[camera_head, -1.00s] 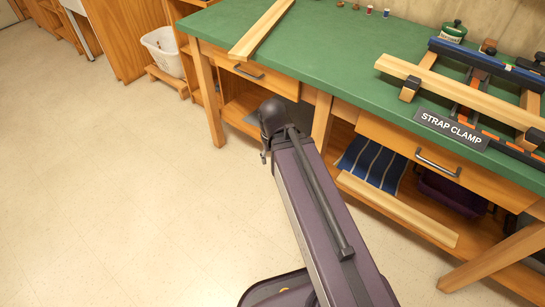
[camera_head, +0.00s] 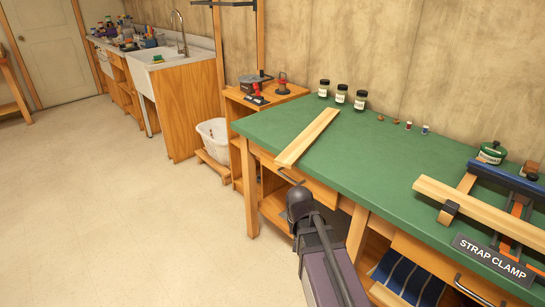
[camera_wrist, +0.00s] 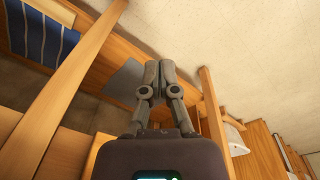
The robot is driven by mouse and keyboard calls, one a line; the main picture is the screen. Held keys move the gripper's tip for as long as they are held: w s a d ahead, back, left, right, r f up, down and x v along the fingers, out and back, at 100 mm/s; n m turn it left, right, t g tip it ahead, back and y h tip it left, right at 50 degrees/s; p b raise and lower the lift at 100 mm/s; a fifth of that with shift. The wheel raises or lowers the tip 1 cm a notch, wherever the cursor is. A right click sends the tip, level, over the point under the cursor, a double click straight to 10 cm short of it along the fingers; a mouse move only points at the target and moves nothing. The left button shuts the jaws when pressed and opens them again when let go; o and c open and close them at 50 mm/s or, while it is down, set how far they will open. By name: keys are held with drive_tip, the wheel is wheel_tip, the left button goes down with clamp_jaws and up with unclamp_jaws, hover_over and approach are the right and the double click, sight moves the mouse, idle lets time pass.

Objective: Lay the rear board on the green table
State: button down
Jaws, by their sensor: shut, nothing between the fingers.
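The green table (camera_head: 375,187) stands along the wall on the right of the head view. A loose pale wooden board (camera_head: 307,138) lies flat across its left part, slanting from the front edge towards the back. Another pale board (camera_head: 476,211) sits in the strap clamp (camera_head: 515,225) on the right part of the table. I cannot tell which of them is the rear board. My gripper (camera_wrist: 159,72) is shut and empty in the wrist view, apart from any board and near the table's lower woodwork. My gripper's fingers do not show in the head view.
A "STRAP CLAMP" sign (camera_head: 493,257) stands at the table's front edge. Several jars and small items line the back, including a green tin (camera_head: 492,153). Striped blue cloth (camera_head: 408,276) lies on the lower shelf. Open floor (camera_head: 110,190) is at left.

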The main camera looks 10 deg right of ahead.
drive_tip(key=w+a+r+m+t+h+p, duration=0.1)
drive_tip(key=w+a+r+m+p, duration=0.3)
drive_tip(key=w+r+p, duration=0.6)
drive_tip(key=w+a+r+m+h+p, duration=0.1)
drive_tip(key=w+a+r+m+p, duration=0.3)
drive_tip(key=w+a+r+p, duration=0.3)
drive_tip(key=w+r+p, duration=0.3)
drive_tip(key=r+p, duration=0.1)
drive_tip(key=r, duration=0.2)
drive_tip(key=shift+a+r+m+t, duration=0.2)
drive_tip(key=shift+r+m+t, duration=0.1)
drive_tip(key=shift+r+t, duration=0.1)
drive_tip(key=shift+f, duration=0.2)
drive_tip(key=w+d+f+b, duration=0.4)
drive_tip(key=d+f+b, duration=0.1)
drive_tip(key=f+b, duration=0.4)
drive_tip(key=shift+d+f, duration=0.15)
drive_tip(key=shift+d, duration=0.15)
drive_tip(key=shift+d, duration=0.1)
